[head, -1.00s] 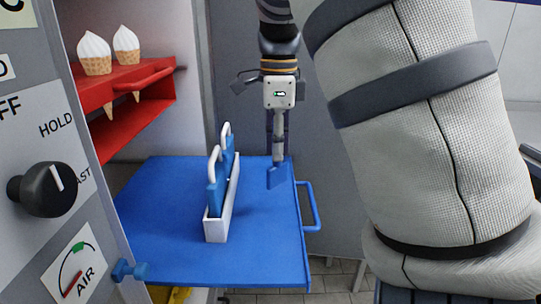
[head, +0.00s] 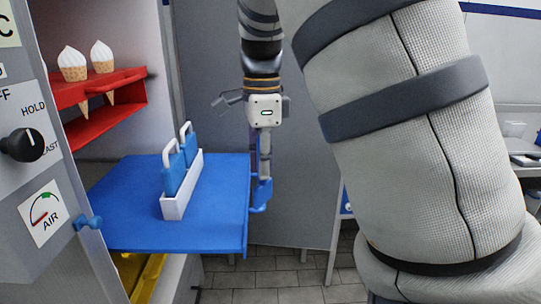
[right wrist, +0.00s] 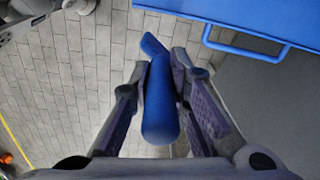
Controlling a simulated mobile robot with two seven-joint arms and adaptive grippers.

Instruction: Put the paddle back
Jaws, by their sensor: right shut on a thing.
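My right gripper (head: 263,165) points down just beyond the right edge of the blue tray (head: 120,225). It is shut on a blue paddle, which shows between its fingers in the right wrist view (right wrist: 161,110); there the paddle hangs over floor tiles, apart from the tray. In the head view the paddle's blue end and the tray's side handle overlap and are hard to tell apart. A white rack (head: 183,200) stands on the tray and holds two blue paddles with white loop handles (head: 173,180) (head: 190,148). My left gripper is out of view.
The tray's blue side handle (right wrist: 248,44) sticks out close to the gripper. A red shelf (head: 105,105) with two ice-cream cones (head: 73,62) is at back left. A grey panel (head: 22,100) with a black knob stands at front left.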

